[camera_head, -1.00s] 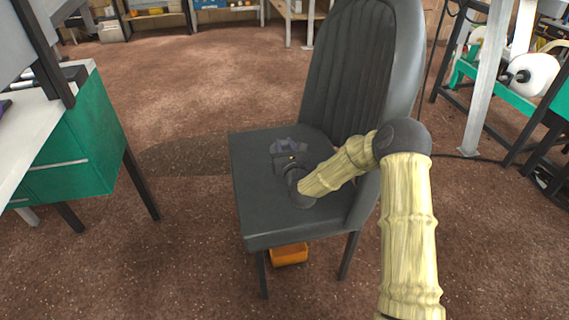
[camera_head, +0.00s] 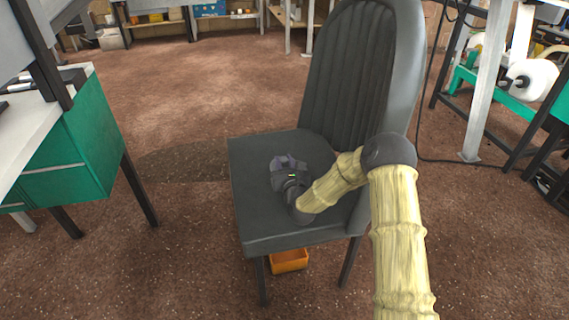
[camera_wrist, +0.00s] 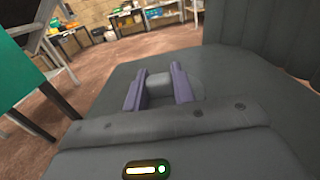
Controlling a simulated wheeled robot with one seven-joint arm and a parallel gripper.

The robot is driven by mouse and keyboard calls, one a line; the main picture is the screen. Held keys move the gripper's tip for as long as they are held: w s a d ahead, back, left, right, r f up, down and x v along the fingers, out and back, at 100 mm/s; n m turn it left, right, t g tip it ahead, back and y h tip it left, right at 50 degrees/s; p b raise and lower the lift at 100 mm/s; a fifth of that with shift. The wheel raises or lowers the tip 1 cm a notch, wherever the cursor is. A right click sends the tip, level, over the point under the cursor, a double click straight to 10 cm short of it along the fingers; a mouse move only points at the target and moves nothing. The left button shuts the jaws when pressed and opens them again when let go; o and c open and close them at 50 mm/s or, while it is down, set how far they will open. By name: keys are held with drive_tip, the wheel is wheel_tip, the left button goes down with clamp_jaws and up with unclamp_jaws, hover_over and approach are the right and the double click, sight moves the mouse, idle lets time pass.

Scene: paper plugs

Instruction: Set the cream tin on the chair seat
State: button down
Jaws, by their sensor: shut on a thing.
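The chair seat (camera_head: 262,205) is dark grey and flat, in the middle of the head view; it also fills much of the wrist view (camera_wrist: 105,105). My gripper (camera_head: 288,163) is low over the seat, left of the backrest. In the wrist view its two purple fingers (camera_wrist: 158,88) are shut on the cream tin (camera_wrist: 158,80), a small pale piece that looks greyish there. The tin cannot be made out in the head view. I cannot tell whether it touches the seat.
The chair's tall ribbed backrest (camera_head: 362,75) rises behind and right of my gripper. An orange bin (camera_head: 289,261) is on the floor under the chair. A green-sided desk (camera_head: 75,160) stands at the left. The seat's front and left parts are bare.

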drive_tip(key=shift+f, duration=0.1)
drive_tip(key=c, duration=1.2)
unclamp_jaws()
drive_tip(key=shift+o, duration=0.2)
drive_tip(key=shift+s, duration=0.1)
drive_tip(key=p+v, duration=0.2)
drive_tip(key=v, duration=0.9)
drive_tip(key=shift+s+d+p, duration=0.2)
drive_tip(key=shift+s+p, duration=0.15)
